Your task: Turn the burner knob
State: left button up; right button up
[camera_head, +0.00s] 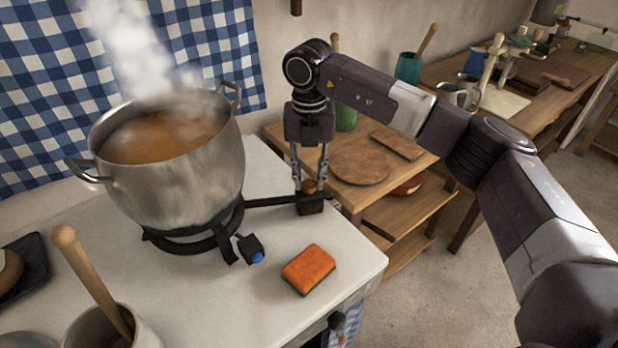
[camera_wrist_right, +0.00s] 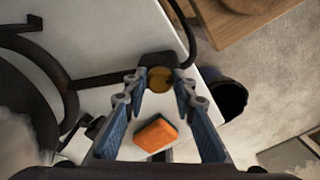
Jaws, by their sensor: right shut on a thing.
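The brass-coloured burner knob (camera_head: 310,187) sits on a small black valve block (camera_head: 311,205) at the back right of the white counter, at the end of the burner's black pipe. My right gripper (camera_head: 308,181) points down over it, shut on the knob. In the right wrist view the knob (camera_wrist_right: 159,76) shows between the two fingertips. The black burner (camera_head: 190,243) carries a large steel pot (camera_head: 190,180) of brown, steaming liquid. A black piece with a blue end (camera_head: 257,257) sticks out at the burner's front. My left gripper is not in view.
An orange sponge (camera_head: 309,268) lies on the counter in front of the valve block. A crock (camera_head: 145,332) with a wooden spoon stands at the front left. A wooden side table (camera_head: 425,160) with round and square boards stands behind, to the right.

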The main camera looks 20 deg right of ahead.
aim_at(309, 180)
jog(key=shift+w+r+m, duration=0.15)
jog(key=shift+r+m, duration=0.05)
jog(key=shift+m, duration=0.2)
jog(key=o, duration=1.2)
jog(key=shift+f, duration=0.1)
jog(key=shift+c, duration=0.2)
notch_tip(309, 180, up, 12)
